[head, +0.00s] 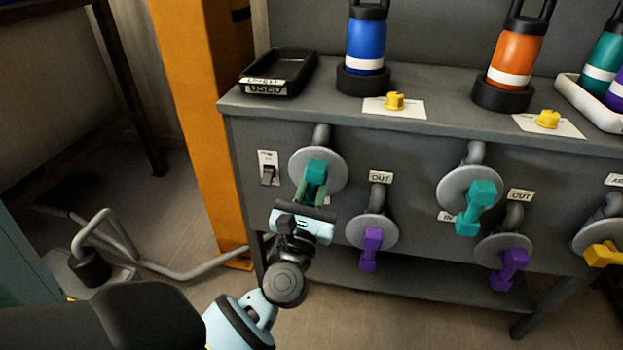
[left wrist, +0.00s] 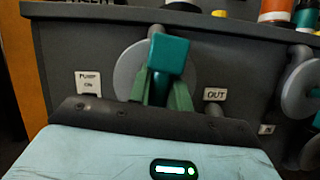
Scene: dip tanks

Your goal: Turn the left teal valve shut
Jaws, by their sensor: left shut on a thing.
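The left teal valve (head: 316,171) sits in front of a round grey plate on the bench front. Its handle hangs downward, toward my gripper. My left gripper (head: 313,194) is shut on the handle from below, with a green finger on each side. In the left wrist view the teal valve (left wrist: 168,54) stands between the two fingers (left wrist: 162,92), and the lower part of its handle is hidden by the gripper. My right gripper is not in view.
A second teal valve (head: 474,208) and purple valves (head: 371,248) (head: 512,266) are to the right, with a yellow valve (head: 603,254) at the edge. A switch (head: 268,174) is left of the held valve. Bottles and a black tray (head: 300,70) stand on top.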

